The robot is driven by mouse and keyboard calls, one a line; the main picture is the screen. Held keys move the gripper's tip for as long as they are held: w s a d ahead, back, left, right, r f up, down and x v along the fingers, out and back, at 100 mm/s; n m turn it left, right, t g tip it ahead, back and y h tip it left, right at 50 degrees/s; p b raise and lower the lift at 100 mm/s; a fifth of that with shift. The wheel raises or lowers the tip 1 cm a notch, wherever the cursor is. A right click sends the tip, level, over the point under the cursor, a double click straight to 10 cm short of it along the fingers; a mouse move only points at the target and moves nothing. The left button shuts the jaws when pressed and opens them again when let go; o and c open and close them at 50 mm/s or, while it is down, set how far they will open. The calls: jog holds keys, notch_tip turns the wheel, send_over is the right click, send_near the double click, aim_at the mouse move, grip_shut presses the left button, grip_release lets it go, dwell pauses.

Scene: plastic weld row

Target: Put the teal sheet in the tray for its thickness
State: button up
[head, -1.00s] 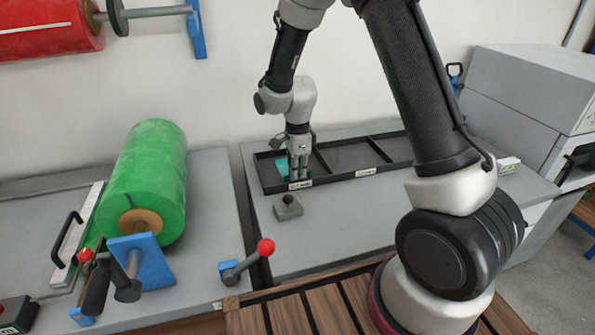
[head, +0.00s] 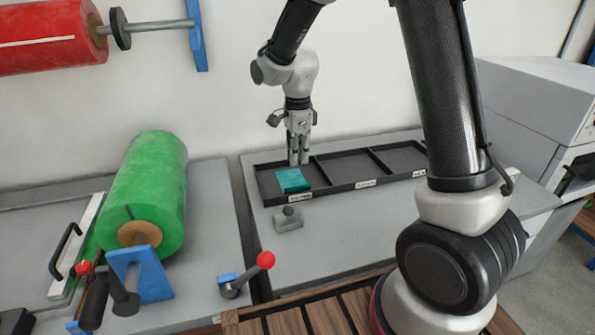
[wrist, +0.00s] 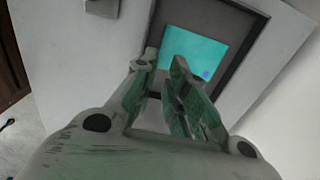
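The teal sheet (head: 293,180) lies in the leftmost compartment of the black divided tray (head: 345,186), towards its front and left of the divider. In the wrist view the sheet (wrist: 196,58) lies flat inside the dark compartment, with a small blue-purple mark on one corner. My gripper (head: 298,160) is above the back of that compartment, apart from the sheet. In the wrist view its two fingers (wrist: 163,65) stand apart with nothing between them. White labels on the tray's front edge are too small to read.
A small grey block with a knob (head: 289,220) sits on the bench in front of the tray. A green roll (head: 146,190) and a red-knobbed lever (head: 262,262) are at the left. The middle and right compartments (head: 398,158) look empty.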

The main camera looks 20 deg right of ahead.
jog(key=s+d+r+n+t, duration=0.1)
jog(key=s+d+r+n, duration=0.45)
jog(key=r, duration=0.55)
jog(key=s+d+r+n+t, duration=0.1)
jog(key=s+d+r+n, duration=0.1)
jog(key=s, duration=0.5)
jog(key=s+d+r+n+t, duration=0.1)
jog(key=s+d+r+n, duration=0.1)
jog(key=s+d+n, duration=0.2)
jog(key=s+d+r+n+t, duration=0.1)
jog(key=s+d+r+n, duration=0.1)
jog(key=s+n, duration=0.4)
jog(key=s+d, duration=0.1)
jog(key=s, duration=0.3)
jog(key=shift+d+r, duration=0.3)
jog(key=shift+d, duration=0.05)
jog(key=shift+w+n, duration=0.1)
jog(key=shift+n, duration=0.15)
